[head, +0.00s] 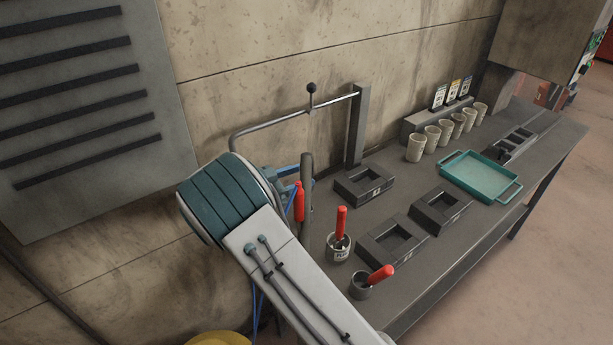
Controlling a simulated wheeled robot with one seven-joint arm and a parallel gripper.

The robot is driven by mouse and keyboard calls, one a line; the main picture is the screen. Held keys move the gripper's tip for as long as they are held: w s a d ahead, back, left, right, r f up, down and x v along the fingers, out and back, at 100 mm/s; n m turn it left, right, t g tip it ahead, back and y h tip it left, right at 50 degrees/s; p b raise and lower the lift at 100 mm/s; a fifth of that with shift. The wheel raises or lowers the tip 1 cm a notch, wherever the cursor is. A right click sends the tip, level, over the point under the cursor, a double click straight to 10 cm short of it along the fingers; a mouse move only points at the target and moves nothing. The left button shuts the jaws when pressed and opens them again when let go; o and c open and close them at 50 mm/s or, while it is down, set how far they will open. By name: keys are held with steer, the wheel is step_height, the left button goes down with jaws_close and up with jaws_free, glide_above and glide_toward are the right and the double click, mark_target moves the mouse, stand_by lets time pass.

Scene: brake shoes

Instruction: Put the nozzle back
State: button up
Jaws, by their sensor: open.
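I cannot pick out the nozzle with certainty. Behind my arm's teal elbow, at the left end of the bench, a blue part (287,171) shows in pieces. Beside it are an upright red piece (299,203) and a dark grey upright piece (307,178). Thin blue lines, perhaps a hose, hang below my arm (255,312). My arm link and elbow hide much of this area. My gripper cannot be made out. I cannot tell whether it touches anything.
A bent rail (287,117) on a post stands behind the bench (487,208). Red-handled tools stand in a tin (338,252) and a dark cup (360,291). Black blocks (364,189), a teal tray (480,172) and several beige cups (415,149) occupy the bench.

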steer(key=b+v, duration=0.2)
steer(key=v, duration=0.7)
steer(key=shift+s+a, duration=0.15)
steer(key=shift+a, duration=0.15)
